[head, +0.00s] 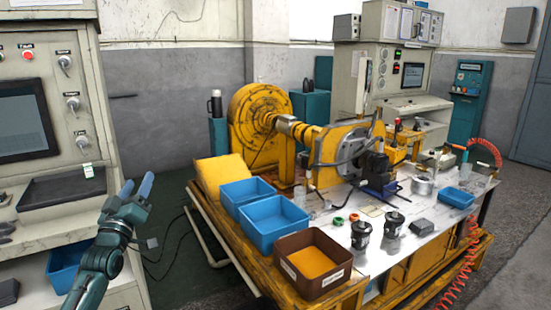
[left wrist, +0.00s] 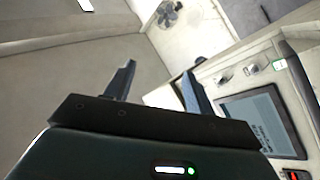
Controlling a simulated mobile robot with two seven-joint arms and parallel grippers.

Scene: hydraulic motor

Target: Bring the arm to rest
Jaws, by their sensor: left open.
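My left gripper (head: 137,190) shows at the left of the head view, its two blue-tipped fingers apart and pointing up. It is in front of the left control cabinet and left of the workbench. Nothing is between the fingers. In the left wrist view the two dark fingers (left wrist: 157,85) stand apart and empty, with the wall and the cabinet behind them. My right gripper does not show in either view.
The control cabinet (head: 75,62) with a dark screen (head: 25,122) stands close at the left. The workbench (head: 408,240) holds the yellow motor rig (head: 262,105), blue bins (head: 273,226) and a brown bin (head: 312,268). Floor shows between cabinet and bench.

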